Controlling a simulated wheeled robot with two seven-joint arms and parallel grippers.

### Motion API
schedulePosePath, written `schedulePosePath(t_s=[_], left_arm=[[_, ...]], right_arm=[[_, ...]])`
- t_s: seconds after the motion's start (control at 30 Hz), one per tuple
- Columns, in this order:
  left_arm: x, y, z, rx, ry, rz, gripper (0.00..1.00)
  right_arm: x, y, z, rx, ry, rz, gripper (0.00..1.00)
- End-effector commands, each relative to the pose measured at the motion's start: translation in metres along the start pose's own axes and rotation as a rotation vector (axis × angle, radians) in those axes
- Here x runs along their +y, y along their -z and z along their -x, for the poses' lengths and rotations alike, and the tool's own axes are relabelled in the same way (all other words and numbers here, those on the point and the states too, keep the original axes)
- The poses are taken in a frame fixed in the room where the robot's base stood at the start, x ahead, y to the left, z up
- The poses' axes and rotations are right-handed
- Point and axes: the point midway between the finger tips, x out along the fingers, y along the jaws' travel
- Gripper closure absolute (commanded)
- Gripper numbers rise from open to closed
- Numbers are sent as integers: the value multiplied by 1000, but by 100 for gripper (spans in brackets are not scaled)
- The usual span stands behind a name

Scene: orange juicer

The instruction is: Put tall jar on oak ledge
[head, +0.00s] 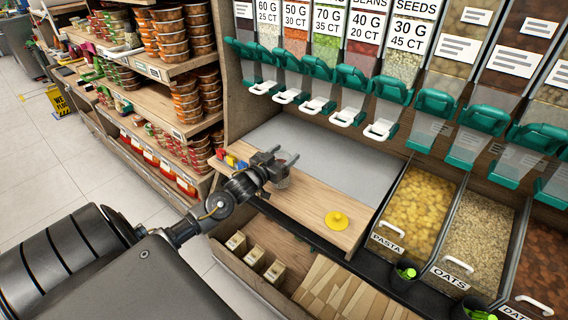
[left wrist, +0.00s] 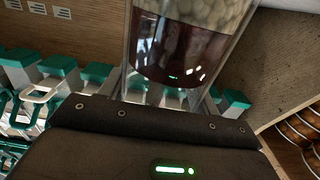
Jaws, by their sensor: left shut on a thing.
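My left gripper (head: 279,163) is over the oak ledge (head: 306,212), shut on a clear jar (head: 282,181). In the left wrist view, the tall jar (left wrist: 188,48) stands between the fingers, with a dark red-brown band and pale contents above it. Its ends are out of that view. In the head view the gripper partly hides the jar, and I cannot tell whether its base touches the ledge. A round yellow lid (head: 337,220) lies on the ledge to the right of the gripper. My right gripper is not in view.
Small coloured blocks (head: 232,161) sit at the ledge's left end. Dispensers with teal handles (head: 351,79) hang above the grey back surface (head: 335,150). Bins of pasta (head: 419,205) and oats (head: 476,237) stand to the right. Shelves with stacked tubs (head: 171,32) stand left.

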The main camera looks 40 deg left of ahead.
Motion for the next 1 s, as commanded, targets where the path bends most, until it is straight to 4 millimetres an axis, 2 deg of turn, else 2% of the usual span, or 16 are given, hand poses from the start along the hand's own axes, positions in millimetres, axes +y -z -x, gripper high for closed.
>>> schedulePosePath(t_s=[0.17, 0.4, 0.8, 0.83, 1.0], left_arm=[[-2, -3, -4, 3, 1, 0, 94], [-3, -33, -5, 3, 0, -1, 94], [-3, -38, -4, 3, 0, -1, 94], [-3, -40, -4, 0, 0, -1, 37], [-3, -39, -4, 0, 0, -1, 16]], right_arm=[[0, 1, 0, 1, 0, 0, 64], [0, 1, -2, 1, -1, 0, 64], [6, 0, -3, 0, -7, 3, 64], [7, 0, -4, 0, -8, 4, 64], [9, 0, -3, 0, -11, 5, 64]])
